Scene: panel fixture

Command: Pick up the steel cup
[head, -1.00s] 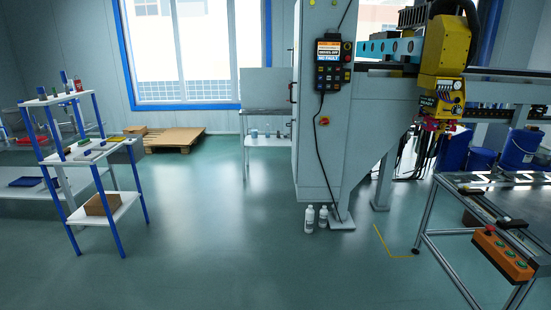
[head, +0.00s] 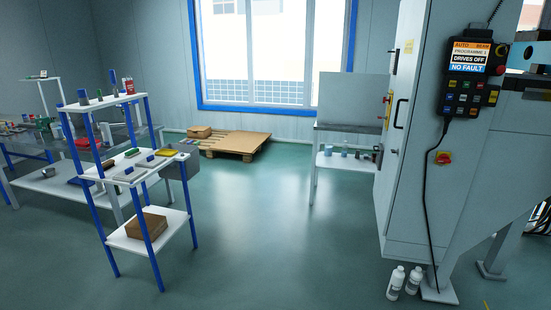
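I cannot make out the steel cup for certain. Several small grey and pale items, among them a small pale cylinder (head: 328,150), stand on the lower shelf of the bench (head: 350,127) by the window. They are too small to tell whether one is a steel cup. The blue-and-white rack (head: 160,222) on the left carries small bottles and blocks on its upper shelves, with a cardboard box (head: 146,226) on its lowest shelf. My gripper and arm are not in view.
A tall grey cabinet (head: 408,150) with a control pendant (head: 474,75) stands on the right. White bottles (head: 396,283) stand at its foot. A wooden pallet (head: 236,146) lies under the window. The floor (head: 270,235) between rack and cabinet is clear.

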